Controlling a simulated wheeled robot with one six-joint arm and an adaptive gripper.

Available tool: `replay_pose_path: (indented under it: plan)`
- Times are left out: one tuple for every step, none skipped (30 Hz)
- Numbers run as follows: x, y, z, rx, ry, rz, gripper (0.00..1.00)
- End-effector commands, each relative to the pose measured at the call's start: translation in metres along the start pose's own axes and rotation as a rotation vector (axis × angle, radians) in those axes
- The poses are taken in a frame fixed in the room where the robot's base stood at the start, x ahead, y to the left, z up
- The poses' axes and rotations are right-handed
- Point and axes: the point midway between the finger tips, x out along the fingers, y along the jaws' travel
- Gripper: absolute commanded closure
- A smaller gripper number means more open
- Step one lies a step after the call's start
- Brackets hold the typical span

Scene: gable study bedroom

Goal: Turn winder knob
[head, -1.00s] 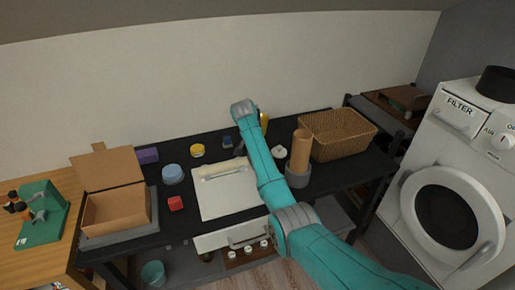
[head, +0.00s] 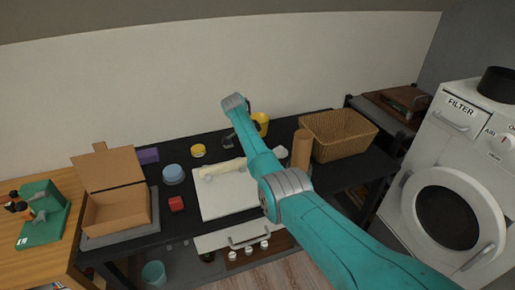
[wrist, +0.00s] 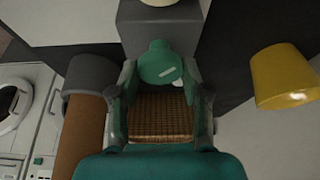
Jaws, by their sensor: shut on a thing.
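In the wrist view a round green knob (wrist: 158,62) with a short white mark sits against a grey block (wrist: 158,26). I take it for the winder knob. My gripper (wrist: 160,78) has one finger on each side of the knob and is shut on it. The knob's far side and the exact finger contact are partly hidden. In the head view my teal arm reaches over the black table, and its upper part covers the gripper and the knob.
A yellow cup (head: 262,121) stands close by and shows in the wrist view (wrist: 283,77). A brown cylinder (head: 301,148) and a wicker basket (head: 338,135) stand to the right. A white board (head: 220,205) with a pale roll, an open cardboard box (head: 117,210) and small items lie left.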

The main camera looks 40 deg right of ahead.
Motion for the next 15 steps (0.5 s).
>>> replay_pose_path:
  plan:
    - [0.001,0.0004,0.0013,0.004,-0.002,0.004,0.88]
    - [0.0011,0.0005,0.0013,0.007,-0.002,0.005,0.88]
    - [0.0012,0.0005,0.0014,0.01,-0.002,0.006,0.88]
    - [0.0013,0.0005,0.0014,0.012,-0.002,0.007,0.88]
    - [0.0013,0.0006,0.0014,0.013,-0.002,0.007,0.88]
    - [0.0014,0.0006,0.0015,0.013,-0.002,0.008,0.88]
    - [0.0014,0.0006,0.0015,0.013,-0.002,0.008,0.88]
    - [0.0015,0.0006,0.0015,0.013,-0.002,0.008,0.88]
    - [0.0015,0.0006,0.0016,0.013,-0.002,0.008,0.88]
    - [0.0015,0.0006,0.0015,0.013,-0.002,0.008,0.88]
    - [0.0015,0.0006,0.0016,0.013,-0.002,0.008,0.88]
    - [0.0015,0.0006,0.0016,0.013,-0.002,0.008,0.88]
    - [0.0015,0.0006,0.0016,0.013,-0.002,0.008,0.88]
    - [0.0015,0.0006,0.0016,0.012,-0.002,0.008,0.88]
    - [0.0015,0.0006,0.0016,0.012,-0.002,0.008,0.48]
